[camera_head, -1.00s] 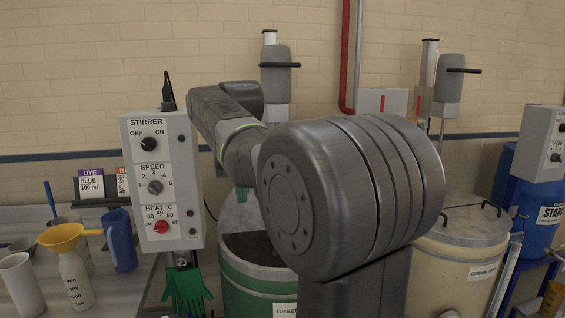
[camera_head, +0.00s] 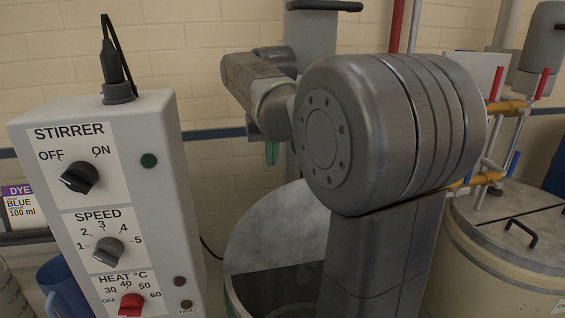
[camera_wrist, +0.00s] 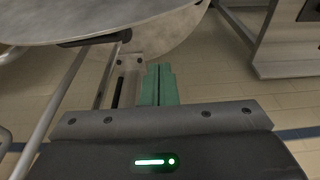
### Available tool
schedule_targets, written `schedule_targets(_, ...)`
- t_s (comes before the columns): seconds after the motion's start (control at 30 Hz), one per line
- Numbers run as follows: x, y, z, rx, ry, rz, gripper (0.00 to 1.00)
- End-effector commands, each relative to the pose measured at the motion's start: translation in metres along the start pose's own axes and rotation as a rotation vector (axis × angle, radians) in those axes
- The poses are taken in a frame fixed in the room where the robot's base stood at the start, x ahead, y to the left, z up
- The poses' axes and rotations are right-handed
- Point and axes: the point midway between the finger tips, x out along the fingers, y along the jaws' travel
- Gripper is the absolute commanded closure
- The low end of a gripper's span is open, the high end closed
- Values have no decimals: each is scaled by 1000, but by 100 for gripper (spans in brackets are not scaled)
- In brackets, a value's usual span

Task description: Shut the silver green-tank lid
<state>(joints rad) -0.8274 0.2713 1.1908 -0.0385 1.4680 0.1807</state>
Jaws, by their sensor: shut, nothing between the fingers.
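The silver lid (camera_head: 282,232) of the green tank (camera_head: 232,298) stands raised at the back of the tank in the head view. The dark tank mouth (camera_head: 272,290) shows open below it. My arm hides the right part of lid and tank. My gripper (camera_head: 272,153) points down above and behind the lid's upper edge, apart from it in the picture. In the wrist view its green fingers (camera_wrist: 158,84) are shut together with nothing between them. A large grey disc (camera_wrist: 85,18) with a dark handle, apparently the lid, fills the upper left there.
The stirrer control box (camera_head: 105,200) stands close at left. A cream tank (camera_head: 470,250) with a closed lid is at right, with yellow-jointed pipes (camera_head: 487,178) behind it. A grey stirrer motor (camera_head: 312,35) is mounted behind the green tank.

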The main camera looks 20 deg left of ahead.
Motion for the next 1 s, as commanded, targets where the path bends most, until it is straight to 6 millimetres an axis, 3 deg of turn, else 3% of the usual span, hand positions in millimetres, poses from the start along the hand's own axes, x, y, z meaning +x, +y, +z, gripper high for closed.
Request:
schedule_targets(0.3,70,0,1,1,-5,1,100)
schedule_targets(0.6,54,0,34,0,0,0,100)
schedule_targets(1.0,54,0,38,0,0,0,100)
